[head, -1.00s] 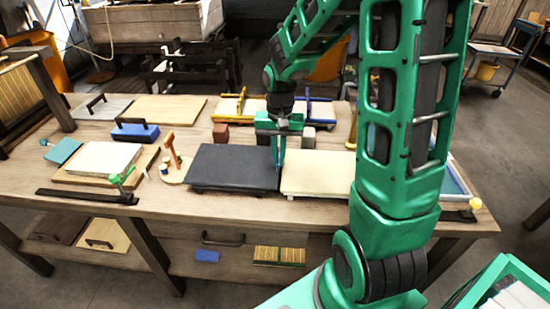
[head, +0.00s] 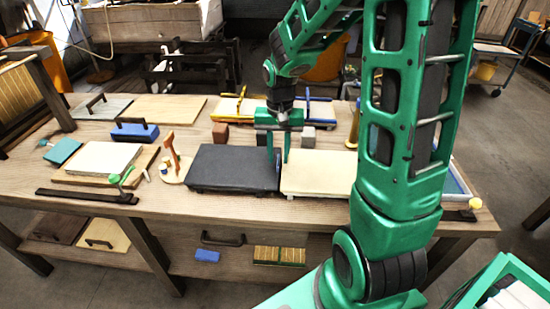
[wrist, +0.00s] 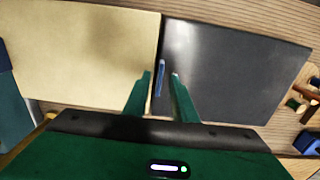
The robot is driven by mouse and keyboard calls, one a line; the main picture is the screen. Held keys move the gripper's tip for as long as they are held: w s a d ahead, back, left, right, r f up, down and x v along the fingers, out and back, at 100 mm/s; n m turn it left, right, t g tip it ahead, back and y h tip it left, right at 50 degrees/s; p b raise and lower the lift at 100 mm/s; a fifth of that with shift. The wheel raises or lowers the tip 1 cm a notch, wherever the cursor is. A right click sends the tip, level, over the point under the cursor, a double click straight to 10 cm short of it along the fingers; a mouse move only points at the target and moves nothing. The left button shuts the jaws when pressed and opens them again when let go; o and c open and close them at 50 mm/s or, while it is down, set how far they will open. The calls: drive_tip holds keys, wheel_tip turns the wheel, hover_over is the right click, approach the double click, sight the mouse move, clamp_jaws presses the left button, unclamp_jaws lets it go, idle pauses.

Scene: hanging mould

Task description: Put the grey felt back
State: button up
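A dark grey flat sheet (head: 235,168), which looks like the grey felt, lies on a low board at the middle of the bench. A cream sheet (head: 318,172) lies directly to its right. My gripper (head: 278,158) is pointing down above the seam between them, its two fingers apart. In the wrist view the dark sheet (wrist: 235,65) is on the right and the cream sheet (wrist: 85,55) on the left. A small blue strip (wrist: 160,78) shows between my fingers (wrist: 160,92); I cannot tell whether they touch it.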

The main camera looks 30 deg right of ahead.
wheel_tip(320, 180, up, 11)
drive_tip(key=s+d, duration=0.2)
drive_tip(key=s, duration=1)
drive_tip(key=s+d+f, duration=0.1)
drive_tip(key=s+d, duration=0.2)
drive_tip(key=s, duration=0.9)
drive_tip(key=shift+d+n, duration=0.2)
drive_tip(key=shift+n, duration=0.2)
drive_tip(key=shift+f, duration=0.1)
